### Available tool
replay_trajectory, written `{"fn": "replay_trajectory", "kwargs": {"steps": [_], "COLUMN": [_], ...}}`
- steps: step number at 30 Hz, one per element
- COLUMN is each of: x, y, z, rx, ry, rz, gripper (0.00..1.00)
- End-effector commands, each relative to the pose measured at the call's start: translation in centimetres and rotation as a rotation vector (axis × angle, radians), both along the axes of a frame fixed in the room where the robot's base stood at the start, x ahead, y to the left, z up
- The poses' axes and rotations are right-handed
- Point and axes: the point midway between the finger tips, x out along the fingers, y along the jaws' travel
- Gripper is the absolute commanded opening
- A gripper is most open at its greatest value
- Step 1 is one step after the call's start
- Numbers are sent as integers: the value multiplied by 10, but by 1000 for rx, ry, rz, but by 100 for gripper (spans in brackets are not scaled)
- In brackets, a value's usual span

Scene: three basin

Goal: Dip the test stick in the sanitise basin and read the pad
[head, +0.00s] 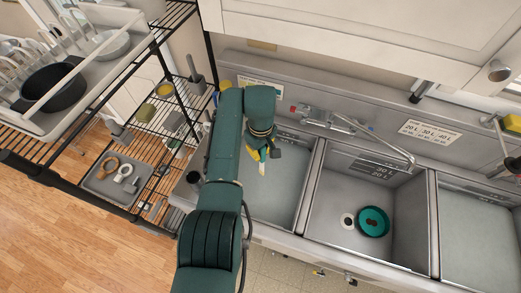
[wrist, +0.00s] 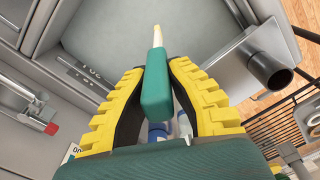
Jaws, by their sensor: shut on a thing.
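My gripper (head: 262,153) is over the left basin (head: 280,200) in the head view. In the wrist view its two yellow fingers (wrist: 157,70) are shut on the teal handle of the test stick (wrist: 156,88). The stick's pale, slightly yellowish tip points away from the fingers, and it shows small and light in the head view (head: 262,169). The tip is over the smooth grey-green surface of the left basin (wrist: 110,30); I cannot tell whether it touches that surface. Pad colour is too small to read. No legible label shows which basin is sanitise.
The middle basin (head: 330,226) has a teal disc (head: 373,221) and a drain at its bottom. The right basin (head: 480,225) is at the picture's edge. A faucet (head: 350,128) reaches over the middle basin. A wire rack (head: 170,125) stands left. A dark cup (wrist: 270,70) is beside the left basin.

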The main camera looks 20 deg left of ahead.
Motion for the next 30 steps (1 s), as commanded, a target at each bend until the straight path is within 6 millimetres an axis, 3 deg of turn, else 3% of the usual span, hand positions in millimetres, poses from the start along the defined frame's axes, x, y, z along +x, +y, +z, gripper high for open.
{"fn": "replay_trajectory", "kwargs": {"steps": [1, 3, 30], "x": [-1, -1, 0], "y": [0, 0, 0], "z": [-16, -28, -178], "rx": [-1, -1, 0], "ry": [3, 2, 1], "rz": [0, 0, 0], "gripper": [0, 0, 0]}}
